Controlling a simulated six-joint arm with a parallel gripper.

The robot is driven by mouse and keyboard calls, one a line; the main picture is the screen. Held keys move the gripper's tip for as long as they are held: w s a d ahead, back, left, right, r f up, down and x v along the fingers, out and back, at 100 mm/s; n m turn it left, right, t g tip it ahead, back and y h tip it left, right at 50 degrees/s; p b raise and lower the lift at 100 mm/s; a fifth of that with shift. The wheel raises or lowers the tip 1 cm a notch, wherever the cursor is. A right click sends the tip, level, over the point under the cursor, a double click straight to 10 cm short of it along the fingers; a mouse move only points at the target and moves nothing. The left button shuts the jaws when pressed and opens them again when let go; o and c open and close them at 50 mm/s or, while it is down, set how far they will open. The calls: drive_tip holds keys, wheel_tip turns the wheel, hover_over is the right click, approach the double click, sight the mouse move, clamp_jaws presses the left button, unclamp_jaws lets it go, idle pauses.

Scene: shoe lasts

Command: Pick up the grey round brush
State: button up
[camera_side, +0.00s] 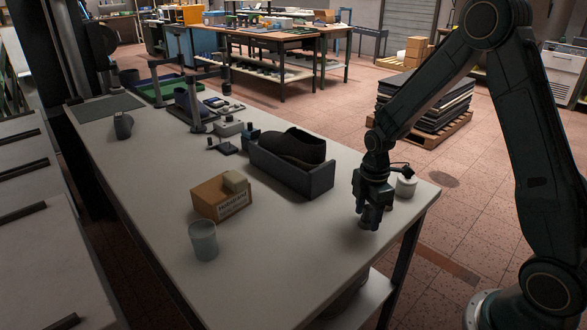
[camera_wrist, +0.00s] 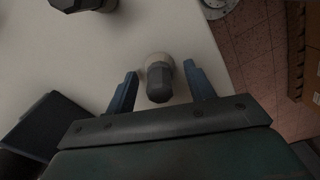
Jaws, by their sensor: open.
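In the wrist view, a short round piece with a dark grey faceted end and a pale rounded end, which I take for the grey round brush (camera_wrist: 159,82), sits between the two fingers of my gripper (camera_wrist: 160,70). The fingers are spread, with a gap on both sides of it. In the side view, my gripper (camera_side: 369,218) points down, low over the right part of the table. I cannot make out the brush there clearly; the fingers seem to hide it.
A dark grey bin (camera_side: 320,180) holding a black shoe-like form stands to the left. A cardboard box (camera_side: 222,203) and grey cup (camera_side: 203,240) stand farther left. The front table (camera_side: 290,270) is clear.

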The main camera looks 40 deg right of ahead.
sight(369, 206)
drive_tip(key=c, duration=1)
drive_tip(key=shift+r, duration=0.15)
wheel_tip(369, 206, up, 20)
drive_tip(key=shift+f, duration=0.1)
idle(0.6)
